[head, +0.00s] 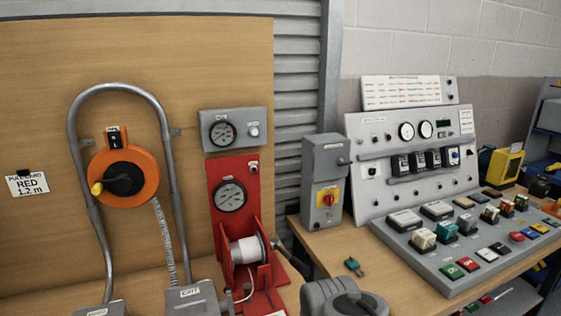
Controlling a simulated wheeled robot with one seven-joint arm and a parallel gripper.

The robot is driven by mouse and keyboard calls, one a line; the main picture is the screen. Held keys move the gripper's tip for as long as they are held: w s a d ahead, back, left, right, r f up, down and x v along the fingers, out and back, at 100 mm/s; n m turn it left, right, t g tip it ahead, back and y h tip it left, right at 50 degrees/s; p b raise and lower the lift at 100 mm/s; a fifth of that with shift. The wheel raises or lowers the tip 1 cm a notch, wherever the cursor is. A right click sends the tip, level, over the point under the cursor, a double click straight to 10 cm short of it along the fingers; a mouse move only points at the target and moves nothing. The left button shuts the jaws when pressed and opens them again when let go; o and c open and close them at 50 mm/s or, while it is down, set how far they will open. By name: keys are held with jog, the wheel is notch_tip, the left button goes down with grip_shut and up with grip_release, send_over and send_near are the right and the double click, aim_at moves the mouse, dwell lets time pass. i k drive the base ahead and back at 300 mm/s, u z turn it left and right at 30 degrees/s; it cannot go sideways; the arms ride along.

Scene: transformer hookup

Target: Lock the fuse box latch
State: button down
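A grey upright box (323,155), which looks like the fuse box, stands at the back of the bench beside the sloped panel. Its front appears closed. A small dark knob or latch (343,160) sits on the upper right of its front; its locked or unlocked position is too small to tell. Lower on the front is a red rotary switch (328,199) on a yellow plate. A grey rounded part of my arm shows at the bottom edge, in front of and below the box. My gripper's fingers are not in view.
A sloped control panel (398,133) and a low console with several coloured blocks (455,250) fill the right bench. A small green tag (354,267) lies on the wood before the box. A red winch stand (233,205) and orange reel (142,165) are left.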

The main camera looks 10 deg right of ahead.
aim_at(341, 164)
jog(key=u, duration=2.15)
jog(key=k, duration=0.9)
jog(key=z, duration=1.35)
jog(key=i, duration=1)
jog(key=u, duration=0.05)
